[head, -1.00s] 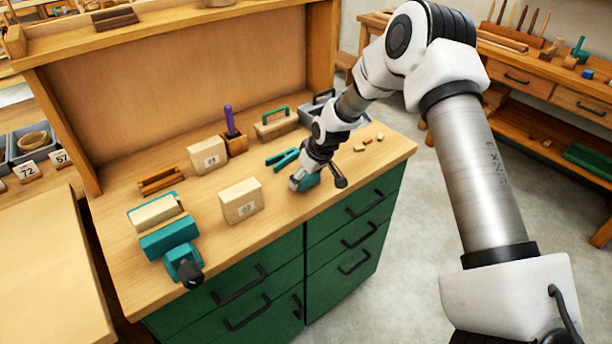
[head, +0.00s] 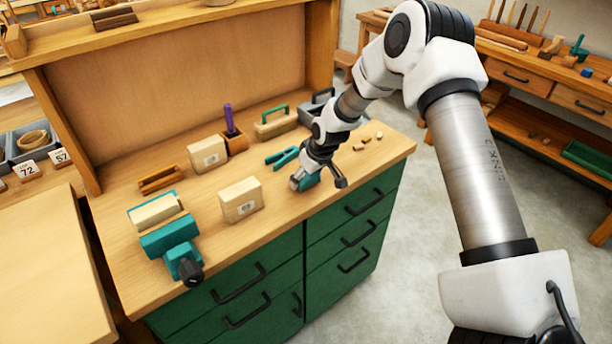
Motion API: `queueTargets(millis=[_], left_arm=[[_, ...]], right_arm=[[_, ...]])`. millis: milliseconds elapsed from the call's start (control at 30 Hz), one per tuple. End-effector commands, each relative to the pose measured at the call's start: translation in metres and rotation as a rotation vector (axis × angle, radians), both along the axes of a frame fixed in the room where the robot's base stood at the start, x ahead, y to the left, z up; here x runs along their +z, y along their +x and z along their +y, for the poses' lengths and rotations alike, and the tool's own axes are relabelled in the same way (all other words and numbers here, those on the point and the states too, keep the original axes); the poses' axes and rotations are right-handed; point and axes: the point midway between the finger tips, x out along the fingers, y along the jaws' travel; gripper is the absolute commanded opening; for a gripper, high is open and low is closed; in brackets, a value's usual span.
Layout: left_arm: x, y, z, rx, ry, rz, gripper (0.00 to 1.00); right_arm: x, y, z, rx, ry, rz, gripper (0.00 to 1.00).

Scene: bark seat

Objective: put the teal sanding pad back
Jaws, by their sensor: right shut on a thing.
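My right gripper (head: 306,182) reaches down to the bench top near its front edge, right of the middle. It is shut on the teal sanding pad (head: 313,181), of which only a small teal part shows beside the fingers. The gripper hides the rest of the pad. I cannot tell whether the pad touches the bench top. My left gripper is not in view.
Small wood bits (head: 367,140) lie right of my gripper.

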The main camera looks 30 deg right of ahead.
Motion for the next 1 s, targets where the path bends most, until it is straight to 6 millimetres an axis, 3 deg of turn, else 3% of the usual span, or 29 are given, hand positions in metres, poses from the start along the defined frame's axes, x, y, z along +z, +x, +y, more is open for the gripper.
queueTargets(millis=[167,200,267,733,1000], left_arm=[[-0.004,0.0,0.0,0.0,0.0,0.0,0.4],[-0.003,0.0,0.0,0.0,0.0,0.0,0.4],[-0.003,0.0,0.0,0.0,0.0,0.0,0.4],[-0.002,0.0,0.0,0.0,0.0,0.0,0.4],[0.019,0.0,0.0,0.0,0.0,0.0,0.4]], right_arm=[[-0.005,0.0,0.0,0.0,0.0,0.0,0.33],[-0.004,0.0,0.0,0.0,0.0,-0.001,0.84],[-0.004,0.0,0.0,0.0,0.0,0.0,1.0],[-0.003,0.0,0.0,0.0,0.0,0.0,1.0],[0.019,0.0,0.0,0.0,0.0,0.0,1.0]])
